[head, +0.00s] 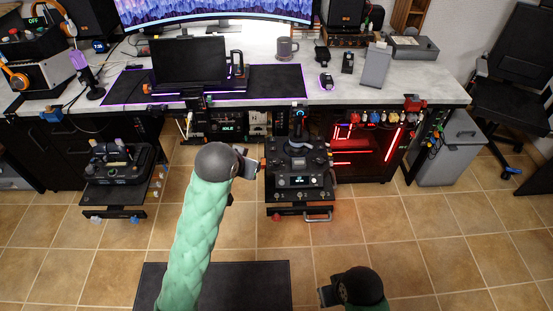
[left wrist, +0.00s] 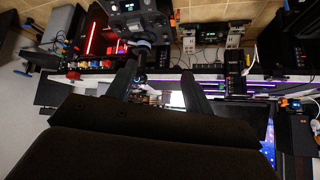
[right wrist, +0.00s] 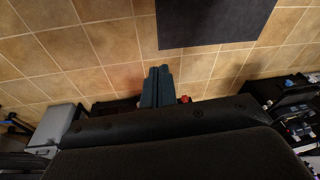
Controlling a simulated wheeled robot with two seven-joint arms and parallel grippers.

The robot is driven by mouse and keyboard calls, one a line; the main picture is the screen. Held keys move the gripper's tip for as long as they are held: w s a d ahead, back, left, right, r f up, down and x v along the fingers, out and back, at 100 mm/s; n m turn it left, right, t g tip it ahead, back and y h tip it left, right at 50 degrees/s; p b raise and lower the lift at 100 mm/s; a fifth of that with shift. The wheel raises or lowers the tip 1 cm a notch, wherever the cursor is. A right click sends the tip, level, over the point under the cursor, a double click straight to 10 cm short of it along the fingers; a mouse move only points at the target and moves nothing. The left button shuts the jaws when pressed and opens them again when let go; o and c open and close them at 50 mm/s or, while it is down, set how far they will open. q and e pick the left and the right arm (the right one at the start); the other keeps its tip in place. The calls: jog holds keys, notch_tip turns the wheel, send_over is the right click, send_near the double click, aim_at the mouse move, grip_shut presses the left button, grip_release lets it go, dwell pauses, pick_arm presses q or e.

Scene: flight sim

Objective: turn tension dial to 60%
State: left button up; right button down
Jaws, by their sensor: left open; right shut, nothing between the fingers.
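A black control unit (head: 298,165) with a joystick (head: 299,122), small round knobs and a lit display (head: 297,181) stands out in front of the desk. I cannot tell which knob is the tension dial. My left gripper (head: 250,168) is open and empty at the unit's left edge. In the left wrist view, the open left fingers (left wrist: 160,78) are below part of the unit (left wrist: 135,17), with a round grey part (left wrist: 140,44) near the left fingertip. My right gripper (head: 327,294) is shut and empty over the floor; it also shows in the right wrist view (right wrist: 158,76).
A second black control unit (head: 117,165) stands at left. A grey bin (head: 448,148) and chair (head: 515,70) are at right. The tiled floor in front is clear except for a dark mat (head: 265,285).

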pick_arm(q)
jog(key=w+d+r+m+g+p, duration=0.1)
jog(key=w+d+r+m, duration=0.15)
jog(key=w+d, duration=0.65)
jog(key=w+d+r+m, duration=0.1)
jog(key=w+d+r, duration=0.35)
jog(key=w, duration=0.85)
jog(key=n+g+y, duration=0.3)
jog(key=n+g, duration=0.3)
jog(key=n, duration=0.3)
send_over(276, 161)
notch_tip(276, 161, down, 28)
jog(key=shift+w+a+r, duration=0.15)
jog(key=shift+f+n+g, duration=0.2)
jog(key=shift+n+g, duration=0.2)
jog(key=shift+n, duration=0.05)
jog(key=shift+s+d+n+h, duration=0.2)
jog(key=shift+d+n+h, duration=0.1)
jog(key=shift+n, duration=1.1)
jog(key=shift+f+p, duration=0.3)
notch_tip(276, 161, down, 6)
jog(key=shift+r+p, duration=0.25)
jog(key=shift+p, duration=0.2)
jog(key=shift+f, duration=0.85)
pick_arm(e)
notch_tip(276, 161, down, 11)
jog(key=w, duration=0.1)
jog(key=shift+w+d+r, duration=0.15)
jog(key=shift+w+d, duration=0.15)
